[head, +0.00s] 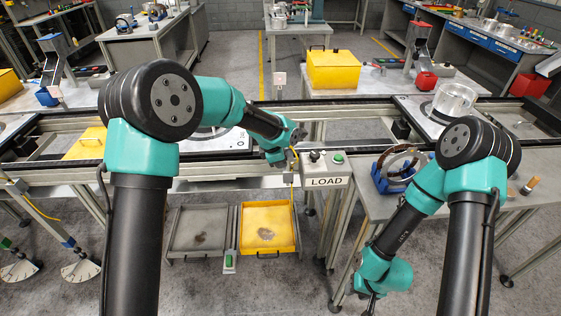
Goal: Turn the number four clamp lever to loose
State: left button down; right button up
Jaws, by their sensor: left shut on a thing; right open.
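My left gripper (293,158) is at the front rail of the conveyor, just left of the grey LOAD box (324,181). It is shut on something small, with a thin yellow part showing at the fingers. I cannot tell whether this is the number four clamp lever; no number is readable there. My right gripper (371,300) is open, low in front of the right table and pointing down. Two fan-shaped marked plates, one at the far left (20,270) and one beside it (82,271), hang low at the left; their markings are too small to read.
The conveyor (225,170) runs across the view. A grey tray (199,250) and a yellow tray (269,248) lie below it. A blue stand with a ring (398,170) is on the right table. A yellow box (333,70) stands behind.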

dwell(0.3)
pick_arm(q)
jog(key=c, duration=1.5)
grip_release()
jog(key=shift+o, duration=0.2)
jog(key=v, duration=1.7)
jog(key=shift+r, duration=0.2)
jog(key=shift+o, duration=0.2)
jog(key=shift+s, duration=0.1)
